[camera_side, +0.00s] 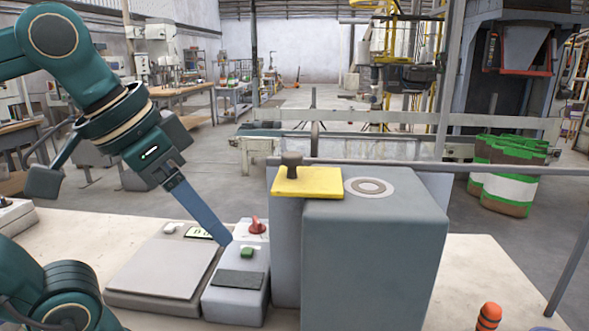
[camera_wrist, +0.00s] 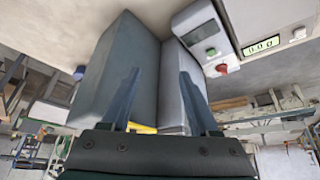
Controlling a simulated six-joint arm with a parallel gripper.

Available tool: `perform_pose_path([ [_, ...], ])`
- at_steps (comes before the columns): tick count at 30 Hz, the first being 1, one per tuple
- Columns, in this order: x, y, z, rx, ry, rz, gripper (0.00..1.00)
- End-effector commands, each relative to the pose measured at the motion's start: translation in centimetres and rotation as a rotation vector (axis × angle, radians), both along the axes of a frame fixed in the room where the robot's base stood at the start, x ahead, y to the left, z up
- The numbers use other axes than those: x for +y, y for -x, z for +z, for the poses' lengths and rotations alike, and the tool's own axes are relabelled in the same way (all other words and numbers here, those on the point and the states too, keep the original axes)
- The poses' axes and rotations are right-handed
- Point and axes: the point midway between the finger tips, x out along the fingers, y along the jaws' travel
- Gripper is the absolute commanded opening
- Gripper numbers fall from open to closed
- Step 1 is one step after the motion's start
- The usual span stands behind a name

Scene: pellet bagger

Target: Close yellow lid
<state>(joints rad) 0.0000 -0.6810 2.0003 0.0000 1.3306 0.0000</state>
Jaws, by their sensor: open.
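The yellow lid (camera_side: 308,182) is a flat plate with a dark knob (camera_side: 292,160) on top. In the side view it lies level on the narrower grey block, left of a round ringed opening (camera_side: 369,187) on top of the large grey box (camera_side: 375,260). In the wrist view only a yellow sliver of the lid (camera_wrist: 143,129) shows between the fingers, the rest hidden by my gripper. My gripper (camera_side: 228,242) is left of the lid, pointing down towards the control box. In the wrist view my gripper (camera_wrist: 160,80) has its fingers wide apart with nothing between them.
A control box (camera_side: 236,300) with a red knob (camera_side: 257,226) and a green button (camera_side: 247,252) stands below my gripper. A scale (camera_side: 165,265) with a display is left of it. A grey rail runs behind the lid. An orange-and-black handle (camera_side: 489,316) stands at the front right.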

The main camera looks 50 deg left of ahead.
Motion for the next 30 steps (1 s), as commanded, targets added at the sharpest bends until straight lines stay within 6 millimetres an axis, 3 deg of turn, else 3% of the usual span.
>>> perform_pose_path([
  [1, 0.0, -0.2, 1.6, -0.005, 0.0, 0.0, 0.61],
  [6, 0.0, -0.1, 5.5, -0.002, 0.0, 0.0, 0.61],
  [12, 0.0, -0.1, 8.1, -0.001, 0.0, 0.0, 0.61],
  [22, 0.0, -0.1, 10.7, 0.0, 0.0, 0.0, 0.61],
  [30, 4.2, -4.2, 11.6, -0.205, -0.044, 0.252, 0.61],
])
